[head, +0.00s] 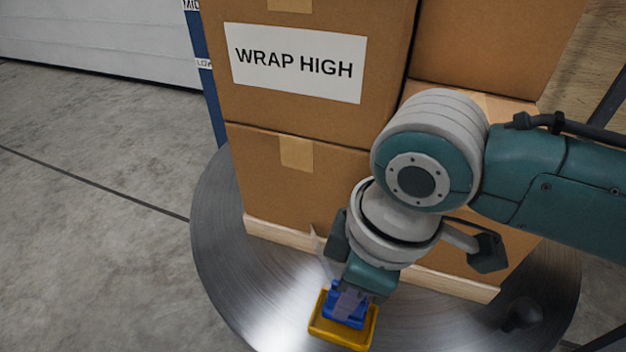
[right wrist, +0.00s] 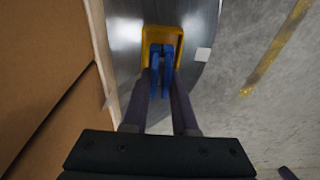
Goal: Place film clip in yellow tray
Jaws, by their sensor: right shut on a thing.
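The yellow tray (head: 343,334) lies on the round metal turntable, in front of the stacked boxes. The blue film clip (head: 345,306) is between the fingers of my right gripper (head: 348,300), over the tray. In the right wrist view the clip (right wrist: 162,66) is between the fingertips of the right gripper (right wrist: 162,78), with the yellow tray (right wrist: 148,36) around and behind it. I cannot tell whether the clip touches the tray floor. The gripper partly hides the clip and tray in the head view. My left gripper is not in view.
Cardboard boxes (head: 300,100), one labelled WRAP HIGH, stand on a wooden pallet (head: 285,243) on the turntable (head: 225,250), close beside the right gripper. A blue post (head: 209,75) stands behind them. Concrete floor at the left is clear.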

